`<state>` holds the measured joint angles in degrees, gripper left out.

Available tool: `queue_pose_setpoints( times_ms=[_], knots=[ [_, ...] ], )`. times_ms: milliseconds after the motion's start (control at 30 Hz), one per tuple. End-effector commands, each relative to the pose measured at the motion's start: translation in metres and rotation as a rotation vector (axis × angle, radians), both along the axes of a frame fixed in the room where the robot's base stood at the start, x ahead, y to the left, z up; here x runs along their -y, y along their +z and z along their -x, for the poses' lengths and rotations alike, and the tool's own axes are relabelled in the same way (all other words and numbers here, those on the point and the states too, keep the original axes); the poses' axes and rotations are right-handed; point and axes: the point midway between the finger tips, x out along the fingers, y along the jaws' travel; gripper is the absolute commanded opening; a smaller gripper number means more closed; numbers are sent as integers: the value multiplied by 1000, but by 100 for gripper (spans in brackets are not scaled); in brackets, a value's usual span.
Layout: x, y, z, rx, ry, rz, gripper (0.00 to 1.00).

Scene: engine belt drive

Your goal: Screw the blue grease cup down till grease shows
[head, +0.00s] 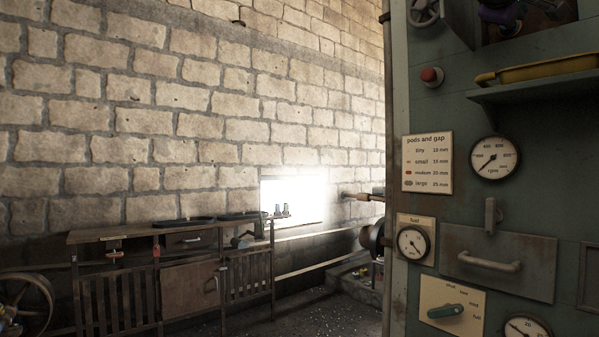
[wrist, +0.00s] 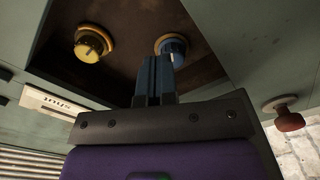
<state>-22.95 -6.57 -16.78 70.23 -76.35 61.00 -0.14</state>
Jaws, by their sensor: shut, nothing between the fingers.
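The blue grease cup (wrist: 173,46) is in the wrist view, hanging in a dark brown recess at upper right of centre. My gripper (wrist: 154,62) is shut and empty. Its blue-grey fingertips point up at the recess, just left of the cup and partly in front of it. I cannot tell whether they touch it. No grease can be made out at the cup. A similar yellow cup (wrist: 93,42) is in the recess to the left. In the head view, a purple part of my arm (head: 499,14) shows at the top right edge; the cups cannot be made out there.
A red knob (wrist: 289,117) stands out at the right of the wrist view. The green panel carries a shelf with a yellow tray (head: 537,70), a rpm gauge (head: 495,158) and a drawer (head: 497,262). A wooden bench (head: 180,232) stands by the brick wall at left.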

Motion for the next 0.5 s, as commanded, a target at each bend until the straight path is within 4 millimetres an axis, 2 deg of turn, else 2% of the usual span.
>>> queue_pose_setpoints(
  times_ms=[200,500],
  knots=[
    [20,0,-15,-1,-4,1,0],
    [33,0,-25,0,-2,3,0]
  ],
)
